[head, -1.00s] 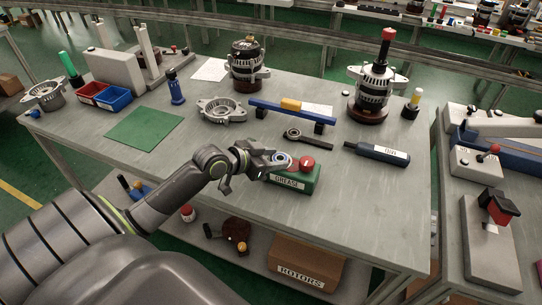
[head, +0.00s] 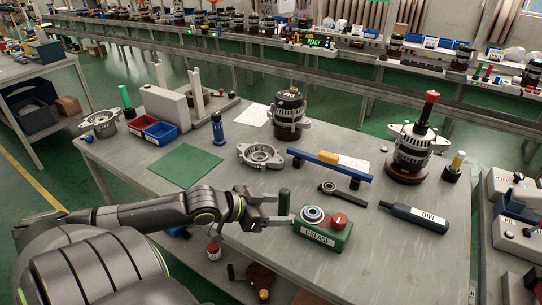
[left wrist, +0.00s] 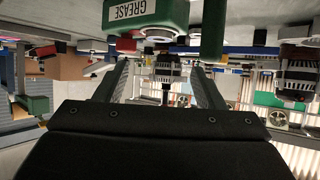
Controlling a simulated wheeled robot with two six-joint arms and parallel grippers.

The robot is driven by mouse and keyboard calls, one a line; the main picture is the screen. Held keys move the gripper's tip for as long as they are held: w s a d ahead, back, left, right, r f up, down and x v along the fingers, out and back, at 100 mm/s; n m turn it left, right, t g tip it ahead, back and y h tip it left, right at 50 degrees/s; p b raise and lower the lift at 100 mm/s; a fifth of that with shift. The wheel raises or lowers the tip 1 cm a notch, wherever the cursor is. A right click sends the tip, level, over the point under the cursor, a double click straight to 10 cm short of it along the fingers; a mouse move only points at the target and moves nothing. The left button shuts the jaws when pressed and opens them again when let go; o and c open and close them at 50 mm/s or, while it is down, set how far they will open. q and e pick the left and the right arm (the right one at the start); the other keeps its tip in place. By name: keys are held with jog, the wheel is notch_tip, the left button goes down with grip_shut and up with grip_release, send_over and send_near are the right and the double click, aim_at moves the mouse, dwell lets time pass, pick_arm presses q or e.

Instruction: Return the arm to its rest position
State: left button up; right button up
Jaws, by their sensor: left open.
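My left gripper (head: 279,210) is open, low over the front of the workbench, just left of the green GREASE box (head: 322,232). Its two fingers also show in the left wrist view (left wrist: 160,75), with nothing held between them. A dark green cylinder (head: 284,202) shows upright at the fingertips in the head view; I cannot tell whether they touch it. The left wrist view is upside down and shows the GREASE box (left wrist: 146,12) and the green cylinder (left wrist: 214,32) past the fingers. My right gripper is not in view.
The bench (head: 250,262) holds a green mat (head: 186,167), a blue bar (head: 318,163), a ring wrench (head: 340,192), a dark blue tool (head: 415,216) and two alternators (head: 289,115) (head: 412,148). Red and blue bins (head: 160,132) stand at the back left.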

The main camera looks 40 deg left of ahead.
pick_arm(q)
jog(key=shift+s+a+r, duration=0.1)
jog(key=shift+s+r, duration=0.2)
jog(key=shift+s, duration=0.25)
